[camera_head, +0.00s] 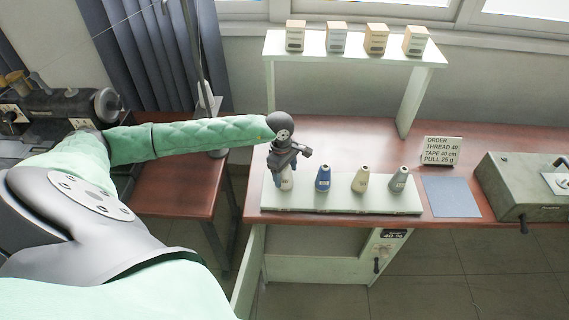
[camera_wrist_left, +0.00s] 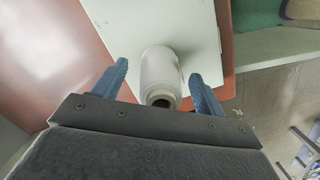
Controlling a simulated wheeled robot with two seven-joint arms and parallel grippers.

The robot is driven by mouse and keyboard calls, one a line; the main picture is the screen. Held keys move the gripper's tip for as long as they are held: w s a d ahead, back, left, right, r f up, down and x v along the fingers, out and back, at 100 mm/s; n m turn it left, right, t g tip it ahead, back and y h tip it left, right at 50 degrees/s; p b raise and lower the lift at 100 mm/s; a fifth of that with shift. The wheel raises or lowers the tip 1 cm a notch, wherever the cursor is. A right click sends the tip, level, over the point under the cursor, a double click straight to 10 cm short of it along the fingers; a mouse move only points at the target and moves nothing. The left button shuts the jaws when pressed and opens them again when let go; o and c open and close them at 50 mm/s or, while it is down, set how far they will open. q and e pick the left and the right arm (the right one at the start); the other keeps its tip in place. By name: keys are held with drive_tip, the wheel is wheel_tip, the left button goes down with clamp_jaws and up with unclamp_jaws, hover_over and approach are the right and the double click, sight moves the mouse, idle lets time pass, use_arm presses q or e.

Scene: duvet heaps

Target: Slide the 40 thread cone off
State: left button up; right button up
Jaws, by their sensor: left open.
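A pale rack (camera_head: 340,203) near the table's front edge holds a row of thread cones: a white one (camera_head: 286,183) at the left end, a blue one (camera_head: 323,178), a cream one (camera_head: 360,180) and a grey one (camera_head: 399,179). I cannot read which is 40. My left gripper (camera_head: 282,172) is over the white cone and partly hides it. In the left wrist view, the left gripper (camera_wrist_left: 158,72) is open, with a blue finger on either side of the white cone (camera_wrist_left: 161,75), showing gaps at both sides.
An order card (camera_head: 441,151) reads thread 40, tape 40 cm, pull 25 g. A white shelf (camera_head: 355,48) with small boxes stands behind. The red-brown table (camera_head: 340,140) is clear behind the cones.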

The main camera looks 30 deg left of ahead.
use_arm(q)
drive_tip(key=shift+f, duration=0.4)
drive_tip(key=c, duration=1.1)
drive_tip(key=shift+r+p, duration=0.35)
drive_tip(key=shift+r, duration=1.8)
drive_tip(key=shift+c, duration=0.3)
drive_tip(key=shift+r, duration=1.65)
